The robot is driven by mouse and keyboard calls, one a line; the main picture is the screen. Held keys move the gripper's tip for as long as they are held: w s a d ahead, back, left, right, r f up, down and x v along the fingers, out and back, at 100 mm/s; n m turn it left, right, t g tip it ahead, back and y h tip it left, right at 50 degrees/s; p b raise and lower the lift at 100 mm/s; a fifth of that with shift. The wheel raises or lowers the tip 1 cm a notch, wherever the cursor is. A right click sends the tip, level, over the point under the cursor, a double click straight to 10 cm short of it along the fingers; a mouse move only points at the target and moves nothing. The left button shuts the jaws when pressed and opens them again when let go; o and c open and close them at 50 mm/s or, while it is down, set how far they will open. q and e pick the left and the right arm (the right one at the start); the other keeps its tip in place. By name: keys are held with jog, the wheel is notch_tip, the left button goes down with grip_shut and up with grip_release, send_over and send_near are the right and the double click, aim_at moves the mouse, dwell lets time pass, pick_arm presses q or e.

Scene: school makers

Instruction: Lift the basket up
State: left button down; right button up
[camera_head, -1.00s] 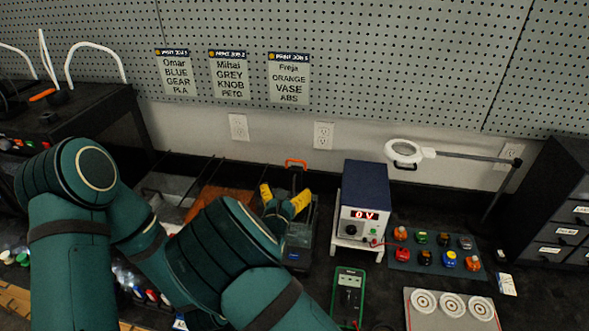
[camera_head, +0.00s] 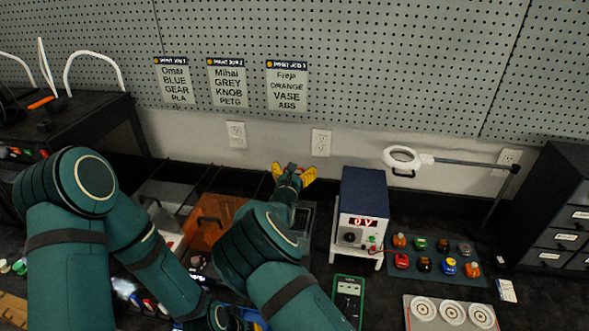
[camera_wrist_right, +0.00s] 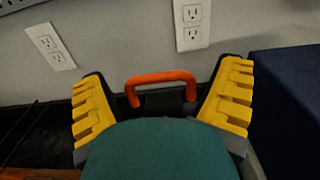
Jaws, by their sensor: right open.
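A dark container with an upright orange handle (camera_wrist_right: 160,78) stands by the back wall; it is the likely basket. In the head view my forearm hides much of it, with part of its grey side (camera_head: 303,218) showing. My right gripper (camera_head: 294,170) is open, its yellow fingers spread. In the wrist view the handle stands between the two fingers (camera_wrist_right: 163,105), clear of both. My left arm bends down to the lower edge. A blue rim (camera_head: 250,313) and a yellow patch show beside its wrist; whether the patch is my left gripper is unclear.
A blue power supply (camera_head: 362,205) on a white stand is close on the container's right. A rust-brown bin (camera_head: 213,222) is on its left. A green multimeter (camera_head: 348,297) lies in front, a magnifier lamp (camera_head: 402,158) stands right. The wall with outlets is close behind.

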jog(key=shift+w, duration=0.25)
